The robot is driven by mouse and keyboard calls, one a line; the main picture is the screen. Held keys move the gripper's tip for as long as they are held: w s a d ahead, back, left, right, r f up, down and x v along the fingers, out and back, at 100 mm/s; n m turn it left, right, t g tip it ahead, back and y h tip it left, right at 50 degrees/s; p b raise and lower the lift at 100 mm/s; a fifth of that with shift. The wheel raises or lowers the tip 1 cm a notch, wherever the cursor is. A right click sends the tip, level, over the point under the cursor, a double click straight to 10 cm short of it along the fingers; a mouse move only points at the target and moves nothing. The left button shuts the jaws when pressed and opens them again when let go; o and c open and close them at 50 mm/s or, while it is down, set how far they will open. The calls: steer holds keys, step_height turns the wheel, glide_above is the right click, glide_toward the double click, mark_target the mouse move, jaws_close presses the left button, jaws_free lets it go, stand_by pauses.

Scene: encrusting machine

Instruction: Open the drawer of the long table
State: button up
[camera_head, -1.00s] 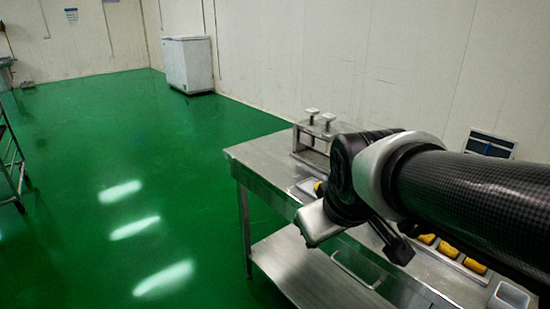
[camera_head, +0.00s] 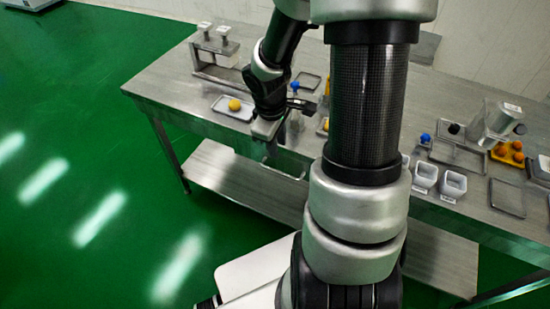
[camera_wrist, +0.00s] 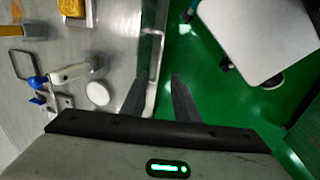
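The long steel table (camera_head: 170,80) runs across the head view, with a shelf below it. A thin metal handle (camera_head: 292,172) shows just below its front edge, right beside my gripper (camera_head: 266,150). The drawer front behind the handle is mostly hidden by my arm, and no gap is visible there. In the wrist view my gripper (camera_wrist: 156,78) has its two dark fingers apart, one on each side of the thin pale handle bar (camera_wrist: 157,62) along the table edge. I cannot tell whether either finger touches it.
On the tabletop stand a metal press (camera_head: 215,50), a small tray (camera_head: 232,107) with a yellow piece, white cups (camera_head: 453,186) and a tray of orange pieces (camera_head: 508,153). Green floor (camera_head: 90,120) is open in front and to the left.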

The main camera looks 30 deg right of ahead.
mark_target(282, 173)
steer(key=f+b, duration=0.1)
steer(key=f, duration=0.4)
steer(key=w+d+f+b, duration=0.1)
steer(key=f+b, duration=0.1)
steer(key=f, duration=0.3)
steer(key=d+f+b, duration=0.1)
steer(key=f+b, duration=0.1)
steer(key=f, duration=0.3)
steer(key=shift+w+d, duration=0.15)
steer(key=shift+w, duration=0.25)
steer(key=shift+c, duration=0.3)
jaws_close()
